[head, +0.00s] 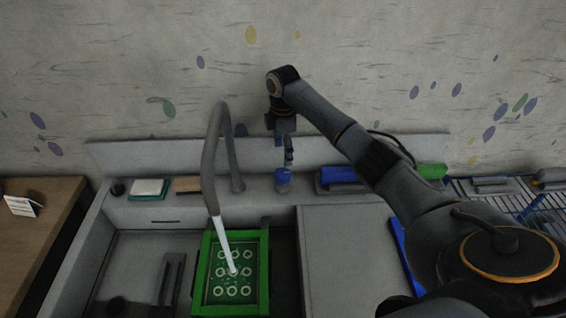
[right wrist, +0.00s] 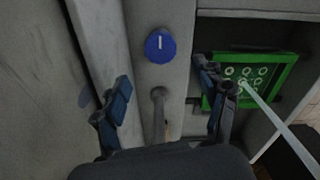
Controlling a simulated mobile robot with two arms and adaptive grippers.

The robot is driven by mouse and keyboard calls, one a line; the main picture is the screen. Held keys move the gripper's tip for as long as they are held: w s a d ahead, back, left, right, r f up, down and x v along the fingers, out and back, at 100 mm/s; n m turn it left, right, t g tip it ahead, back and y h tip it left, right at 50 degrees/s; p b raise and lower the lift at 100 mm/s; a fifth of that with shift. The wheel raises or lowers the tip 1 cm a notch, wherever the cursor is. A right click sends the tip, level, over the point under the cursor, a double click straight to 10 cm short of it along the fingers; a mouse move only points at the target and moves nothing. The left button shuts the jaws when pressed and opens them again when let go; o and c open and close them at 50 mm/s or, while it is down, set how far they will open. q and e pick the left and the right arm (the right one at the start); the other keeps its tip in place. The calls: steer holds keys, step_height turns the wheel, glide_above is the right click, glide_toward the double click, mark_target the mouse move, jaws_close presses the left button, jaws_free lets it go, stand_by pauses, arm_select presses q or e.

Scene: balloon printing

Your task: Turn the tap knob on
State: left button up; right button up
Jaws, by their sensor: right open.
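The blue tap knob (head: 283,179) stands on the ledge behind the sink, right of the grey curved tap (head: 209,160). In the right wrist view the knob (right wrist: 161,46) shows a white mark on top. A pale stream of water (head: 226,244) runs from the spout onto the green frame (head: 264,275) in the sink. My right gripper (head: 284,152) is open, pointing down just above the knob.
The green frame holds a panel with several white rings. A sponge (head: 148,187) lies on the ledge at left, and a blue item (head: 338,175) and a green item (head: 432,170) at right. A blue wire rack (head: 510,195) stands far right. A grey counter (head: 345,255) lies right of the sink.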

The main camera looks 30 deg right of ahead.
steer(key=shift+r, duration=1.85)
